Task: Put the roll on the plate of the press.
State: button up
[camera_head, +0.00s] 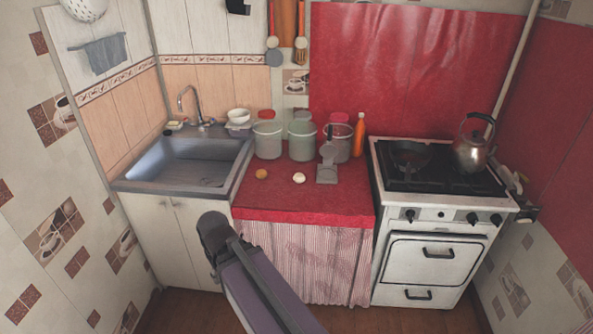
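A small golden-brown round thing, which looks like the roll (261,173), lies on the red counter, left of its middle. The grey press (327,172) stands on the same counter to the right. Its flat square plate faces the front, and an upright part rises behind it. No bread shows on the plate. Part of my arm reaches up from the bottom edge in front of the counter, below and left of the roll. My gripper's fingers do not show.
A small whitish round thing (299,178) lies between roll and press. Lidded jars (301,140) and an orange bottle (359,135) stand behind. A sink (190,163) is at left; a stove (436,214) with a pan (410,155) and kettle (473,153) is at right. The counter's front strip is clear.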

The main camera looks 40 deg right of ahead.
aim_at(327, 173)
jog(key=i, duration=1)
jog(key=u, duration=0.35)
jog(key=k, duration=0.1)
jog(key=z, duration=2.7)
jog(key=i, duration=0.55)
